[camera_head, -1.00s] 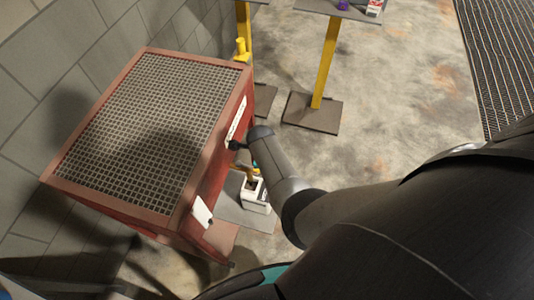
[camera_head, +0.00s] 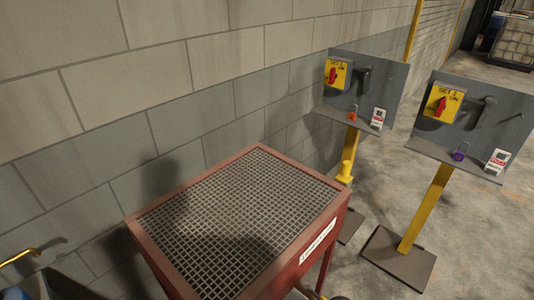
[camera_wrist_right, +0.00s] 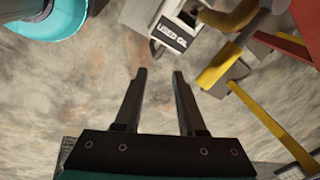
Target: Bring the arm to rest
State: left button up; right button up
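My right gripper (camera_wrist_right: 162,82) shows in the right wrist view, with its two dark fingers apart and nothing between them. It hangs over the bare concrete floor. In that view a pale box with a label reading "USED" and more letters (camera_wrist_right: 165,30) lies beyond the fingertips, apart from them. My left gripper is in neither current view. In the head view no arm is clearly seen.
A red-framed bench with a grid top (camera_head: 240,215) stands by the block wall (camera_head: 110,90). Two grey panels, one left (camera_head: 342,98) and one right (camera_head: 470,130), carry red switches on yellow plates.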

pick_arm(q)
notch_tip(320, 180, down, 20)
jog(key=b, duration=1.8)
jog(key=shift+r, duration=0.25)
pick_arm(e)
jog(key=s+f+n+y, duration=0.1)
jog(key=s+f+n, duration=2.3)
jog(key=s+f, duration=0.6)
jog(key=shift+s+d+f+g, duration=0.15)
jog(key=shift+s+f+g, duration=0.1)
jog(key=shift+s+g, duration=0.15)
pick_arm(q)
jog(key=shift+o, duration=0.3)
